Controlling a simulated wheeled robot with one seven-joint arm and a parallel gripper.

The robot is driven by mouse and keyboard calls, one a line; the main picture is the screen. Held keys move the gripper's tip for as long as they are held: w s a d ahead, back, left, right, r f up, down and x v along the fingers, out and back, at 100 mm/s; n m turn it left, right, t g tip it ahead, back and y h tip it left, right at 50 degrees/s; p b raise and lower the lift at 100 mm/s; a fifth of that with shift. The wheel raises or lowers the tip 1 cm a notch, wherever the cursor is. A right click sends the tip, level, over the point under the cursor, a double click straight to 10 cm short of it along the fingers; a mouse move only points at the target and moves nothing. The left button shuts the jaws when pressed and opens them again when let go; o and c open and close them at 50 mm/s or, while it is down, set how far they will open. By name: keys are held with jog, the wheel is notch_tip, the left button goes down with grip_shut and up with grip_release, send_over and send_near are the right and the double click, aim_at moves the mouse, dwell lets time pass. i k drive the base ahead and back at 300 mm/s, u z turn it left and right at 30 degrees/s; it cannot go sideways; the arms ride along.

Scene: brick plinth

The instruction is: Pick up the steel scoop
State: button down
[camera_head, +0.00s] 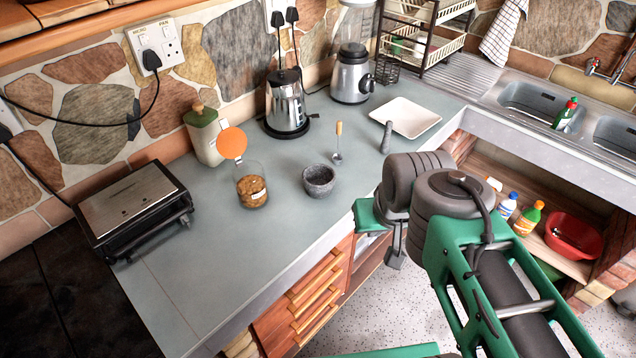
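The steel scoop (337,156) is on the grey worktop, with its tan handle upward in the picture and its small metal end toward the front. It lies behind the grey stone mortar (319,182), apart from it. My gripper (394,252) is in front of the worktop's front edge, to the right of and nearer than the scoop. My own grey arm joint hides most of it, so I cannot tell whether it is open or shut. It is well apart from the scoop.
A glass jar (252,188) with an orange lid stands left of the mortar. A pestle (386,138) and white plate (410,117) are right of the scoop. A kettle (287,104) and blender (352,76) stand behind. The worktop's front left is clear beside the grill (135,205).

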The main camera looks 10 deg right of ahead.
aim_at(337, 158)
jog(key=u, duration=4.3)
jog(key=k, duration=1.75)
jog(key=z, duration=0.85)
